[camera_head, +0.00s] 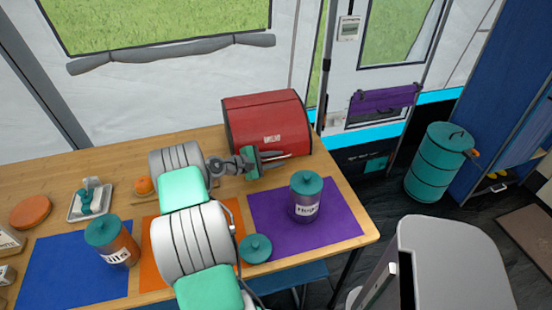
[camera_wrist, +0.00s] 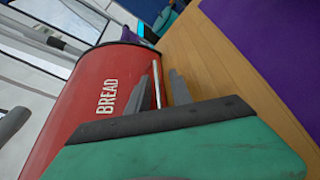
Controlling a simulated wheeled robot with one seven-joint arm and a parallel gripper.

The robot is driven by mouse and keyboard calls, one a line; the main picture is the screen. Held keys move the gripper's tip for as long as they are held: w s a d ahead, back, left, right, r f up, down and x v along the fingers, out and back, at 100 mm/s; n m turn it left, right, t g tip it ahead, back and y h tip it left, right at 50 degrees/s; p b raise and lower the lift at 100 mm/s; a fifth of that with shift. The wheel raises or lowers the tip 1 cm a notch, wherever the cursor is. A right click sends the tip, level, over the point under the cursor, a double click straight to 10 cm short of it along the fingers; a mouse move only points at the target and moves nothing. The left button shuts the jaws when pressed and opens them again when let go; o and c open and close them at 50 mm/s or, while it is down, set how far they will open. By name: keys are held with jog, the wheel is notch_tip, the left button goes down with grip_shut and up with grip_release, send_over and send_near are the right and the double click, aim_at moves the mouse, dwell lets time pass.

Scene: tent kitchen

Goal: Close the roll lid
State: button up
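The red bread box (camera_head: 266,118) with a rounded roll lid stands at the back right of the wooden table. Its curved red front with the word BREAD also shows in the wrist view (camera_wrist: 100,85), where the lid looks mostly down. Whether it is fully shut I cannot tell. My gripper (camera_head: 285,158) is low in front of the box, with its fingers pointing right along the front. In the wrist view, the two grey fingers (camera_wrist: 166,88) are apart, with a thin pale bar (camera_wrist: 157,85), likely the lid's handle, between them. Contact with the bar is unclear.
A teal-lidded jar (camera_head: 305,197) stands on the purple mat (camera_head: 335,215) in front of the box. A teal lid or pot (camera_head: 255,248) sits near the mat's left edge. Another teal-lidded jar (camera_head: 112,242) stands on the blue mat (camera_head: 70,270). The table's right edge is close by.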

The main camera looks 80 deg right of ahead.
jog(key=v, duration=0.7)
jog(key=shift+w+a+r, duration=0.2)
jog(key=shift+w, duration=0.05)
